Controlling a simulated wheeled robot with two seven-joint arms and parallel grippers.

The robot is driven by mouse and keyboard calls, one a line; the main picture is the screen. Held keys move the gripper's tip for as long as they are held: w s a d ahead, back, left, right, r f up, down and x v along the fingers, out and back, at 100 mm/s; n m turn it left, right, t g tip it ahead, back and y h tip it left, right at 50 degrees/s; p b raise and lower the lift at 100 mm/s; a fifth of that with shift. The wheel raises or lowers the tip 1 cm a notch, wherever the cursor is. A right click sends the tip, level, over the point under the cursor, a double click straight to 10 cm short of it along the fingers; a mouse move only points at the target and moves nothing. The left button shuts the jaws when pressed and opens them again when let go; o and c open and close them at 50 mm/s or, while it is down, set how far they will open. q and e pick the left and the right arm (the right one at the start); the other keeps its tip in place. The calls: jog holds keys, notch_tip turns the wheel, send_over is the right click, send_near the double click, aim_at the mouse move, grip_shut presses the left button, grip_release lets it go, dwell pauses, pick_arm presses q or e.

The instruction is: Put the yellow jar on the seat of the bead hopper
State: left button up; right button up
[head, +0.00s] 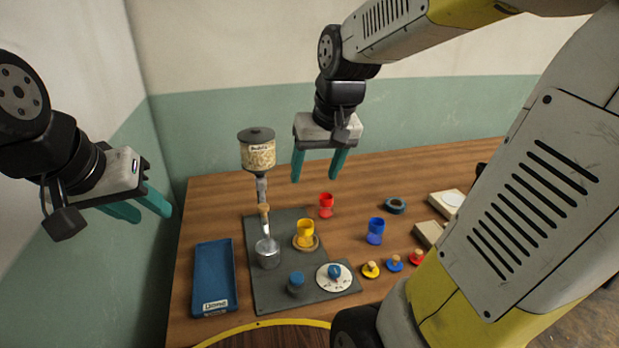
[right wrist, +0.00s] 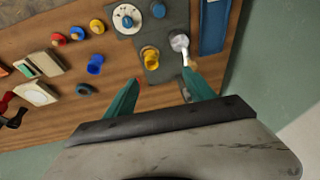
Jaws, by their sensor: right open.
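The yellow jar (head: 305,228) is goblet-shaped and stands upright on a round tan piece (head: 315,245) on the dark grey mat. It also shows in the right wrist view (right wrist: 150,55). The bead hopper (head: 257,155) is a lidded container of pale beads on a slim post, with a sloping chute below. A metal cup (head: 267,258) stands by its lower end. I cannot clearly tell which part is the hopper's seat. My right gripper (head: 315,178) is open and empty, above and behind the jar. My left gripper (head: 147,212) is open and empty at the far left, away from the jar.
A blue tray (head: 214,280) lies left of the grey mat (head: 260,290). A red goblet (head: 326,204) and a blue goblet (head: 376,230) stand right of the jar. A white dial (head: 334,277), a blue knob (head: 297,282) and several small coloured pegs are in front.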

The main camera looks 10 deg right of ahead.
jog(key=s+a+r+t+y, duration=0.1)
jog(key=s+r+t, duration=0.1)
jog(key=s, duration=0.7)
jog(key=shift+s+r, duration=0.2)
jog(key=shift+s, duration=0.15)
dwell(1.4)
